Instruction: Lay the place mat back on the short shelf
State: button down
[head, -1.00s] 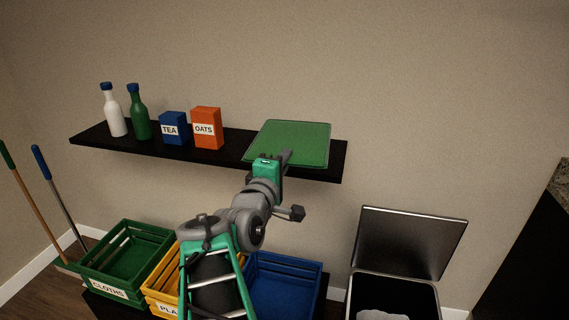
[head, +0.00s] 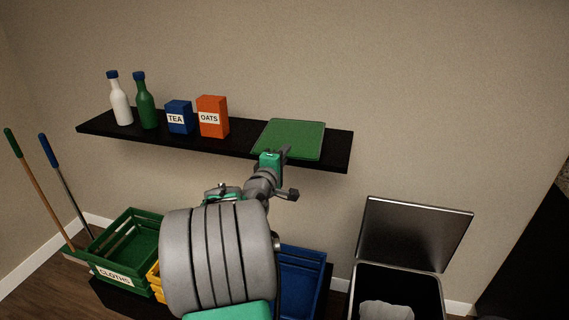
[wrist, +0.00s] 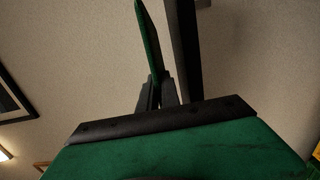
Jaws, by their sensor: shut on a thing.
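The green place mat (head: 290,138) is over the right end of the black short shelf (head: 235,141) in the head view. My gripper (head: 285,152) is shut on the mat's near edge, in front of the shelf. In the wrist view my gripper (wrist: 160,92) holds the mat (wrist: 150,40), seen nearly edge-on. The shelf (wrist: 184,50) is a dark band beside it, with a narrow wedge of wall between them, so the mat looks tilted and partly clear of the shelf. Whether its far edge touches is hidden.
An orange oats box (head: 213,117), a blue tea box (head: 179,117), a green bottle (head: 145,103) and a white bottle (head: 120,102) stand left on the shelf. Below are crates, including a green one (head: 125,250) and a blue one (head: 300,285), and an open bin (head: 400,280).

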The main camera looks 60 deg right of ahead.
jog(key=f, duration=0.4)
jog(key=shift+w+d, duration=0.15)
jog(key=shift+d, duration=0.15)
jog(key=c, duration=1.6)
grip_release()
jog(key=shift+o, duration=0.2)
